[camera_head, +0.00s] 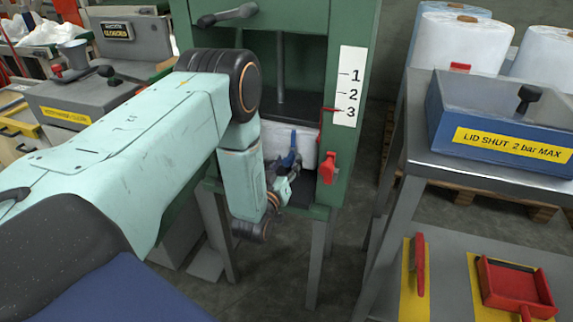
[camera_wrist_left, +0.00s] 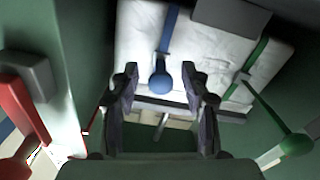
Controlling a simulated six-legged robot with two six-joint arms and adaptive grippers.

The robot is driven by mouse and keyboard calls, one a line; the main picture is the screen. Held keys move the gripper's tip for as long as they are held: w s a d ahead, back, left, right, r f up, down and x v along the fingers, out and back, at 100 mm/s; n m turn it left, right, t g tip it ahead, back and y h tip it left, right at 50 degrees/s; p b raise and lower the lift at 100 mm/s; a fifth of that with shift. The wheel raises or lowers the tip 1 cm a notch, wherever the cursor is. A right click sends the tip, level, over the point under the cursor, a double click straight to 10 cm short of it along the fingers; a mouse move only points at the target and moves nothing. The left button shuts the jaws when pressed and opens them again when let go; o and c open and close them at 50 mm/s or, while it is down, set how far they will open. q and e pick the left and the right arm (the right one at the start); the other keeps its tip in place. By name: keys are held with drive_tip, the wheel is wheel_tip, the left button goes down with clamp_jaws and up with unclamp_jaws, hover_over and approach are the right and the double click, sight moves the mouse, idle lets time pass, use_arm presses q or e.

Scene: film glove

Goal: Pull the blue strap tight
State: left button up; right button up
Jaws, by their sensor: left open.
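The blue strap (camera_wrist_left: 169,28) runs down the front of a white wrapped bale (camera_wrist_left: 215,48) and ends in a blue ball (camera_wrist_left: 161,84). My left gripper (camera_wrist_left: 160,76) is open, with its fingers on either side of the ball and apart from it. In the head view, my left gripper (camera_head: 284,184) reaches into the lower opening of the green press (camera_head: 333,65). Part of the blue strap (camera_head: 294,141) shows just above it against the white bale (camera_head: 275,138). My right gripper is in neither view.
A green strap (camera_wrist_left: 258,62) with a green ball (camera_wrist_left: 297,144) hangs to the right in the wrist view. A red handle (camera_head: 328,168) sticks out on the press's right post. A blue box (camera_head: 505,118) stands on a grey table at right.

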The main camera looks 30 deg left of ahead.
use_arm(q)
drive_tip(key=shift+a, duration=0.1)
drive_tip(key=shift+c, duration=1.4)
clamp_jaws()
